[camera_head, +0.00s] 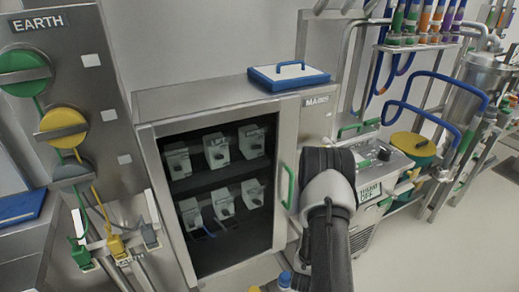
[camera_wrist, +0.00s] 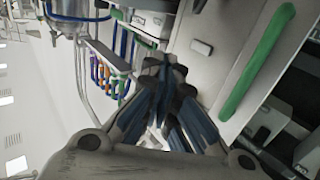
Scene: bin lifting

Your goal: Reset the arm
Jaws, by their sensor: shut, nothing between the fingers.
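My gripper (camera_wrist: 164,72) shows in the middle of the wrist view, with dark, blue-edged fingers drawn together. It is shut and holds nothing. In the head view my dark arm rises from the bottom in front of the cabinet's right side, and its bulk hides the gripper. A green handle (camera_wrist: 257,62) lies to the right of the fingers in the wrist view, with a visible gap in the picture. This looks like the cabinet's green handle (camera_head: 287,186), left of my arm in the head view.
The metal cabinet (camera_head: 215,98) has a dark interior with several pale units on two shelves. A blue-rimmed white lid (camera_head: 289,75) lies on top. The EARTH panel (camera_head: 62,100) stands left. A grey machine (camera_head: 376,162) and hoses stand right. Open floor (camera_head: 470,225) lies at right.

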